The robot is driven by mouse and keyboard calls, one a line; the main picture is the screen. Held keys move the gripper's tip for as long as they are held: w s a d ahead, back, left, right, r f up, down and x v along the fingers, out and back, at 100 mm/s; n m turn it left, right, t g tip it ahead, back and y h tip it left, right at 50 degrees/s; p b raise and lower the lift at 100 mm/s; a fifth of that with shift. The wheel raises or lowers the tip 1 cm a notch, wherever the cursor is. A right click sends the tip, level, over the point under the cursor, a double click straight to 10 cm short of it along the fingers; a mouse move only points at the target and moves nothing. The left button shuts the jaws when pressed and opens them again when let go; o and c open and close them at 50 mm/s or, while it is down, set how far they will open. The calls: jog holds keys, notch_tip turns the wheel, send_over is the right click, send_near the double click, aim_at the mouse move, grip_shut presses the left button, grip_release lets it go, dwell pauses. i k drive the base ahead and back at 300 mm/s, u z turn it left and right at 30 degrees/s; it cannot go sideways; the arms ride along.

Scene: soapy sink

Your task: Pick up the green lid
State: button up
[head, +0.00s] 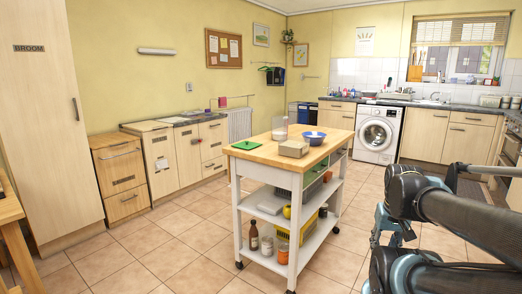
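A flat green lid (246,145) lies on the wooden top of the white kitchen cart (266,153), near its left front corner. It looks like a thin square plate and nothing covers it. Dark grey and blue links of my arm fill the lower right of the head view, well to the right of the cart and apart from it. I cannot make out my gripper's fingers in this view.
On the cart top are a beige box (294,149), a blue bowl (314,137) and a clear container (280,134). Bottles and jars stand on its lower shelves. Cabinets (185,155) line the left wall; a washing machine (376,134) is behind. Tiled floor left of the cart is clear.

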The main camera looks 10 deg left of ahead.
aim_at(246, 145)
jog(key=z, duration=0.05)
jog(key=k, duration=1)
jog(key=u, duration=0.7)
jog(key=i, duration=1.8)
jog(key=z, duration=0.55)
